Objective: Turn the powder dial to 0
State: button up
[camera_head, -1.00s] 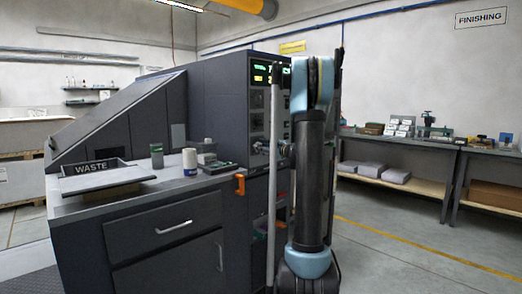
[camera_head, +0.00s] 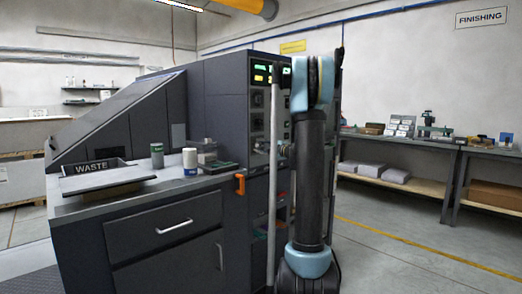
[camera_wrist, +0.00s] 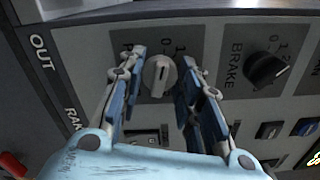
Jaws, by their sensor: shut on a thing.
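In the head view the dial and my fingertips cannot be made out behind my arm and a pale upright bar. The dark control cabinet (camera_head: 224,105) stands left of my arm.
A black BRAKE dial (camera_wrist: 267,70) sits right of the powder dial, with dark switches (camera_wrist: 270,130) below it. A red part (camera_wrist: 13,165) is at lower left. Open floor lies to the right.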

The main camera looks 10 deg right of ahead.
jog(key=shift+s+a+f+n, duration=0.15)
jog(key=shift+f+n, duration=0.05)
jog(key=shift+n, duration=0.2)
jog(key=o, duration=1)
jog(key=shift+o, duration=0.2)
jog(key=shift+r, duration=0.1)
jog(key=v, duration=1.1)
jog(key=shift+s+d, duration=0.25)
jog(key=shift+d, duration=0.1)
